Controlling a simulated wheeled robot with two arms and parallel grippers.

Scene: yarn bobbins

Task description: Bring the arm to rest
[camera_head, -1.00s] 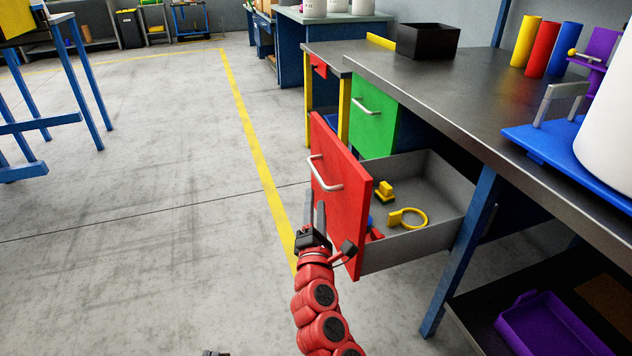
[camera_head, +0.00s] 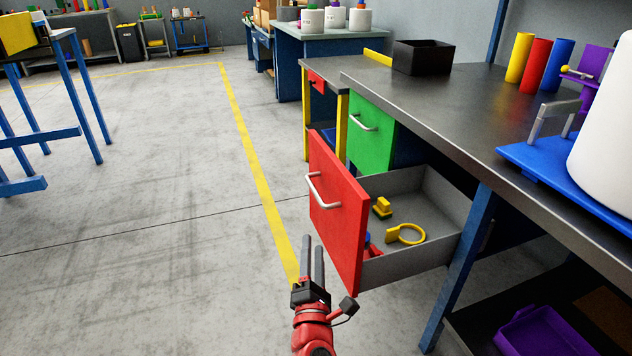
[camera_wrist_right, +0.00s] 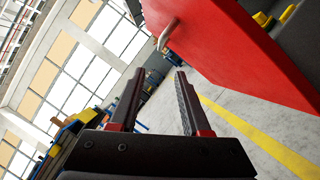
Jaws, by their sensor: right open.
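My right gripper (camera_head: 312,250) is in the lower middle of the head view, its two dark fingers pointing up and apart with nothing between them. It is in front of and below the silver handle (camera_head: 322,191) of the red drawer (camera_head: 337,222), clear of it. The drawer stands pulled open. In the right wrist view the open fingers (camera_wrist_right: 154,95) are empty, and the red drawer front (camera_wrist_right: 250,55) fills the upper right with its handle (camera_wrist_right: 167,34) beyond the fingers. My left gripper is not in view.
The workbench (camera_head: 440,100) carries a black box (camera_head: 423,57), coloured cylinders and a blue stand. A purple tray (camera_head: 550,333) sits low at right.

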